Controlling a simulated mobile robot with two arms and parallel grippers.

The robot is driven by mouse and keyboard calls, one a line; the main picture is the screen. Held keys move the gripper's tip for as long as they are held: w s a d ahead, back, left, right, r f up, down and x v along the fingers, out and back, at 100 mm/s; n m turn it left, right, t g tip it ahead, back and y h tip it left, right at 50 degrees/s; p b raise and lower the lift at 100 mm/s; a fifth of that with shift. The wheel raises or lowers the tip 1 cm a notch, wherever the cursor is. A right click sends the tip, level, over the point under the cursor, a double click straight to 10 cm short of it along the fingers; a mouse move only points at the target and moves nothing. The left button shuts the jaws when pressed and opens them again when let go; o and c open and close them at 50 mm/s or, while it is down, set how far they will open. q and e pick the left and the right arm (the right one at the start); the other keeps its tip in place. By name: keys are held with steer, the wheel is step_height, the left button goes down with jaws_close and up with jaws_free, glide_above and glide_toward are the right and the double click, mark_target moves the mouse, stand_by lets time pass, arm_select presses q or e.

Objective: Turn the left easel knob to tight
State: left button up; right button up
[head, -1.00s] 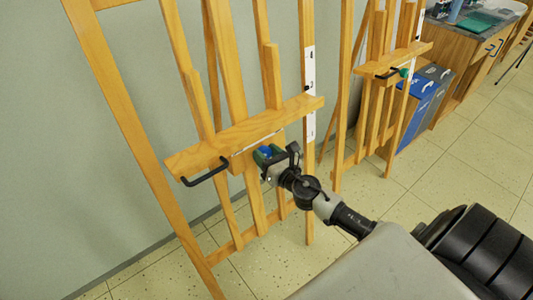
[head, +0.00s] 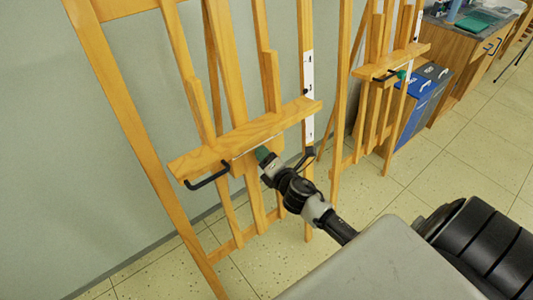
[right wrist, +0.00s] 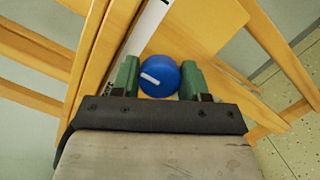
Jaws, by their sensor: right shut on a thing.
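The left easel (head: 245,135) is wooden, with a tray ledge across it and a black handle (head: 207,178) under the ledge's left end. My right gripper (head: 265,157) is just below the middle of that ledge. In the right wrist view its green fingers stand on both sides of the round blue knob (right wrist: 168,82), shut on it. The knob has a short white mark, slightly tilted, on its face. In the head view the knob is hidden behind the gripper. My left gripper is not in view.
A white numbered strip (head: 309,95) runs up the easel's right post. A second easel (head: 390,65) stands to the right, with blue and grey bins (head: 418,110) and a wooden cabinet (head: 465,75) behind it. The tiled floor (head: 450,165) is clear at the right.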

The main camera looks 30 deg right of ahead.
steer(key=m+g+p, duration=0.1)
steer(key=m+p, duration=0.2)
steer(key=m, duration=0.3)
steer(key=shift+r+m+p, duration=0.15)
steer(key=shift+m+p, duration=0.15)
steer(key=shift+p, duration=0.1)
steer(key=m+g+p, duration=0.1)
steer(key=m+p, duration=0.2)
steer(key=m, duration=0.1)
steer(key=shift+m, duration=0.3)
steer(key=shift+f, duration=0.2)
steer(key=o, duration=0.9)
steer(key=v, duration=1.1)
steer(key=shift+b, duration=0.4)
